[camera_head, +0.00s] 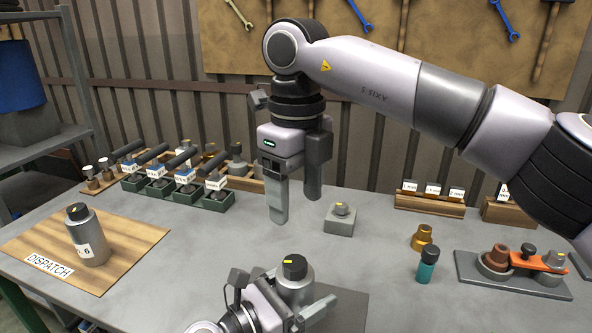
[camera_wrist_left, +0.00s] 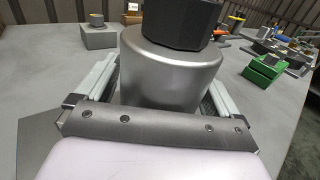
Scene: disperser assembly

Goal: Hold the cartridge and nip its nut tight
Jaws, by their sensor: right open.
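The cartridge (camera_head: 295,285) is a silver cylinder with a black nut (camera_head: 295,267) on top that bears a yellow mark. It stands upright near the front of the bench. In the left wrist view the cartridge (camera_wrist_left: 172,72) fills the middle, with the nut (camera_wrist_left: 182,20) cut off at the top. My left gripper (camera_head: 290,297) has a finger on either side of the cartridge, close against its wall, and appears shut on it. My right gripper (camera_head: 297,208) is open and empty, pointing down above the bench, behind the cartridge.
A labelled cylinder (camera_head: 87,238) stands on the wooden dispatch board (camera_head: 135,238) at left. A grey block (camera_head: 340,222) stands behind the cartridge. A brass part (camera_head: 421,237), a teal bottle (camera_head: 428,265) and a grey fixture (camera_head: 500,280) are at right. Green bins (camera_head: 160,187) line the back left.

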